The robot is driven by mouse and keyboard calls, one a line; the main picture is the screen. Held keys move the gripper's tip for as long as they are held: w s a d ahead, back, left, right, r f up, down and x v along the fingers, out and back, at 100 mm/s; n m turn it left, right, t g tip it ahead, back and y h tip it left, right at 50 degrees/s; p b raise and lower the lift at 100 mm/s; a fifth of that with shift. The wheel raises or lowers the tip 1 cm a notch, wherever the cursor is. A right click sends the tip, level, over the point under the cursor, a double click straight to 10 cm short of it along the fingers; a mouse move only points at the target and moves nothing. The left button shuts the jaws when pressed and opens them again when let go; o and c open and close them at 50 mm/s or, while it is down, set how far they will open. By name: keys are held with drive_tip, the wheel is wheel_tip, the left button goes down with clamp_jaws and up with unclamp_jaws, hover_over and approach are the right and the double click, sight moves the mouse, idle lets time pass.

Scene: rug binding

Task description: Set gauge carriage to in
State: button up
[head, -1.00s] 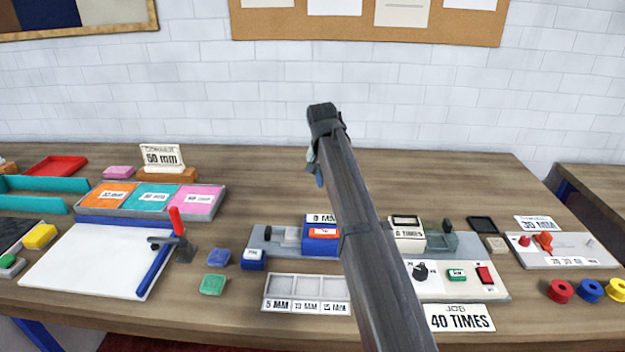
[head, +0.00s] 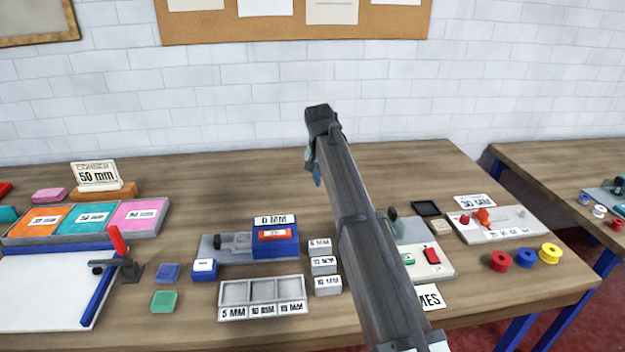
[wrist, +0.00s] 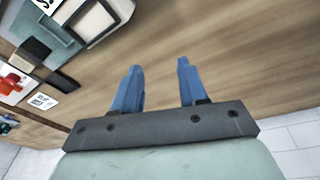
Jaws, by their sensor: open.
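A grey-based fixture with a blue block (head: 272,244) stands on the bench in the head view, under a "0 MM" sign (head: 275,219). My gripper (head: 317,178) is raised above the bench, to the right of the block in the picture. In the wrist view its two blue fingers (wrist: 160,65) are apart with nothing between them, over bare wood.
A grey tray (head: 222,292) marked 5, 10 and 15 MM lies in front of the fixture, with small grey blocks (head: 324,265) beside it. My arm partly hides a panel with a red switch (head: 432,255). Colored spools (head: 525,257) stand at right. The bench behind is clear.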

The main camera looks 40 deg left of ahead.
drive_tip(key=shift+w+d, duration=0.65)
drive_tip(key=shift+w, duration=0.05)
wheel_tip(320, 180, up, 4)
drive_tip(key=n+g, duration=0.2)
drive_tip(key=n, duration=0.2)
hover_over(216, 238)
wheel_tip(216, 238, down, 13)
drive_tip(key=shift+w+f, duration=0.1)
clamp_jaws()
